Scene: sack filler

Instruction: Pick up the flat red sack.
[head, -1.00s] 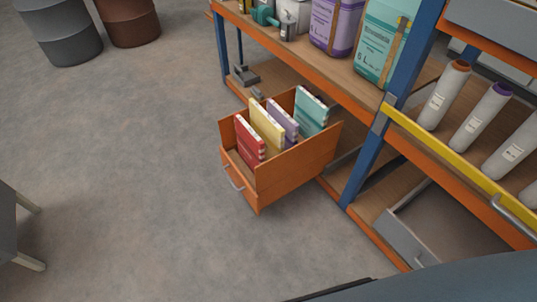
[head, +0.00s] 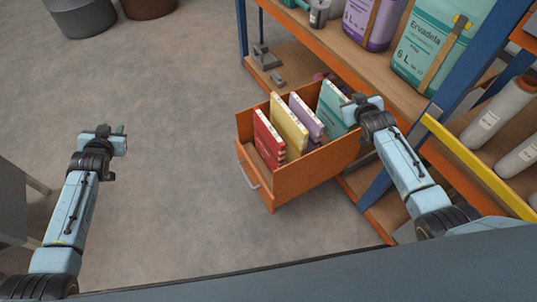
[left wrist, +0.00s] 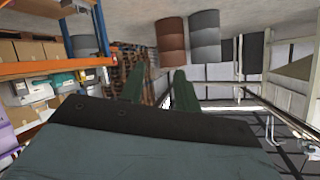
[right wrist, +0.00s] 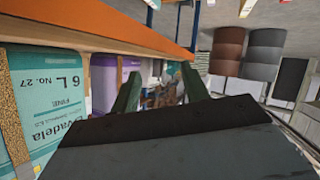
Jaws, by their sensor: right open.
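The flat red sack (head: 268,140) stands upright on edge at the left end of the open orange drawer (head: 310,175). A yellow sack (head: 290,125), a purple sack (head: 307,117) and a teal sack (head: 333,107) stand beside it in a row. My right gripper (head: 350,102) appears over the drawer's right end, near the teal sack, and covers part of it. Its fingers are apart and empty in the right wrist view (right wrist: 160,85). My left gripper (head: 121,131) is over bare floor, left of the drawer. Its fingers are apart and empty in the left wrist view (left wrist: 157,85).
An orange and blue shelf rack (head: 446,75) with large sacks stands behind and right of the drawer. A yellow bar (head: 478,165) crosses the rack at the right. Barrels (head: 83,17) stand at the back left. The floor left of the drawer is clear.

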